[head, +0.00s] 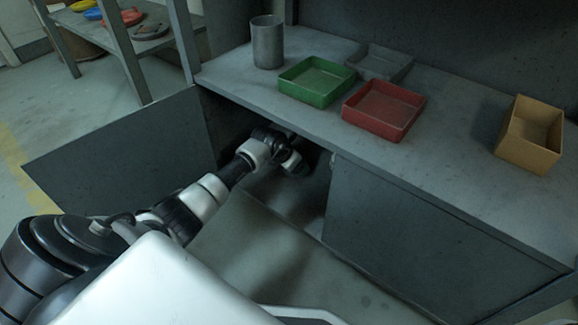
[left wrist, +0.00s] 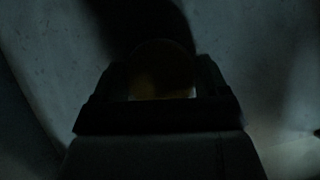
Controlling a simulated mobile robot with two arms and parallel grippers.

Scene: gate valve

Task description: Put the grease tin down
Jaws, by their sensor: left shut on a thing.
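My left arm reaches into the open cupboard under the workbench (head: 240,92) in the head view. Its gripper is hidden there behind the bench edge and my own wrist. In the dark left wrist view my left gripper (left wrist: 163,95) is shut on the grease tin (left wrist: 163,62), a round, dim, brownish-yellow shape between the fingers. I cannot tell whether the tin touches the surface under it. My right gripper is in neither view.
The cupboard's left door (head: 125,150) stands open; a grey panel (head: 420,230) closes the right side. On the bench are a grey metal cylinder (head: 267,43), a green tray (head: 316,82), a red tray (head: 383,110), a grey tray (head: 380,62) and a tan box (head: 530,135).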

